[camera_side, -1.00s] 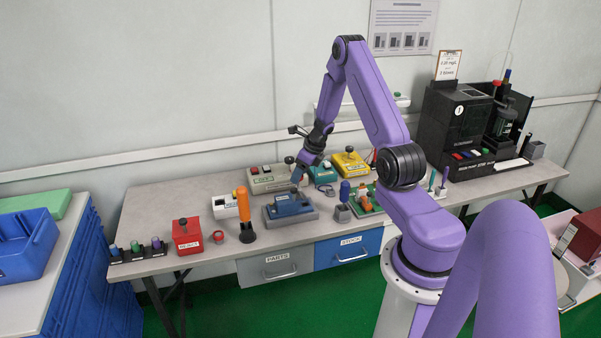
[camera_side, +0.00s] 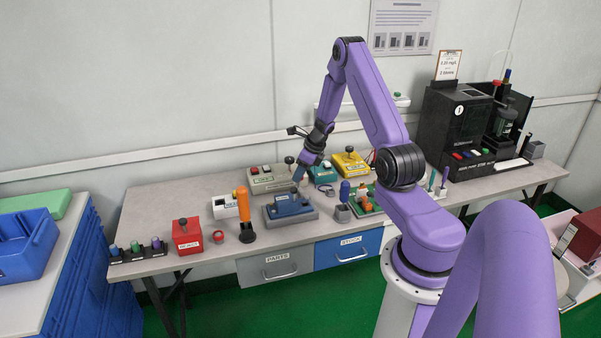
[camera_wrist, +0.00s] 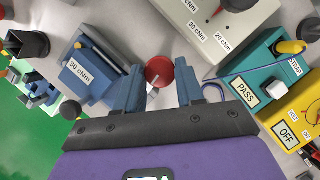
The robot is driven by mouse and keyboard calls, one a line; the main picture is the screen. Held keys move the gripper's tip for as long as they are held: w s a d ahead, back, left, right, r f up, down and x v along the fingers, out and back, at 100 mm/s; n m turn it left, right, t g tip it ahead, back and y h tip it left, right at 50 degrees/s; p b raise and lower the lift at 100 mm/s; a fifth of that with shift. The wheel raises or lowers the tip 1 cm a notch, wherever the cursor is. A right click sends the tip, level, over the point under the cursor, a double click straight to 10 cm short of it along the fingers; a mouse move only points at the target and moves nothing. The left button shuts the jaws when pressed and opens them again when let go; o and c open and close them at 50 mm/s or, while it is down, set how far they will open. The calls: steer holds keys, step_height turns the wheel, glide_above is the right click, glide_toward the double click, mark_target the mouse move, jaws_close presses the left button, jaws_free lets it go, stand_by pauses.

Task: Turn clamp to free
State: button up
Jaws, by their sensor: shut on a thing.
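A round red knob with a white mark (camera_wrist: 158,72) sits between the fingertips of my gripper (camera_wrist: 161,74) in the wrist view. My gripper is shut on this knob, one blue finger on each side. The blue tester labelled "30 cNm" (camera_wrist: 90,70) on its grey base is just left of the knob. In the side view my gripper (camera_side: 298,180) points down at the blue tester (camera_side: 290,203); the knob cannot be made out there. I see no "free" marking, and which part is the clamp is not labelled.
A beige tester (camera_wrist: 215,25), a teal box marked PASS (camera_wrist: 255,75) and a yellow box marked OFF (camera_wrist: 300,112) stand close to the right. An orange-handled tool (camera_side: 243,210) and a red box (camera_side: 187,236) stand to the left on the bench.

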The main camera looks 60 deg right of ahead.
steer(key=n+y, duration=0.1)
steer(key=n, duration=0.2)
steer(key=shift+w+d, duration=0.1)
steer(key=shift+d, duration=0.05)
steer(key=n+y, duration=0.1)
steer(key=n, duration=0.1)
steer(key=n+g, duration=0.1)
steer(key=n, duration=0.2)
steer(key=shift+w+d+g+y, duration=0.1)
steer(key=shift+g+y, duration=0.2)
steer(key=shift+y, duration=0.1)
steer(key=n+g+y, duration=0.1)
steer(key=n, duration=0.3)
steer(key=shift+w, duration=0.1)
steer(key=shift+w+n+g, duration=0.1)
steer(key=shift+n+g, duration=0.8)
steer(key=shift+n, duration=1.1)
steer(key=o, duration=1)
steer(key=shift+d+r, duration=0.1)
steer(key=v, duration=1.7)
steer(key=shift+d+r, duration=0.1)
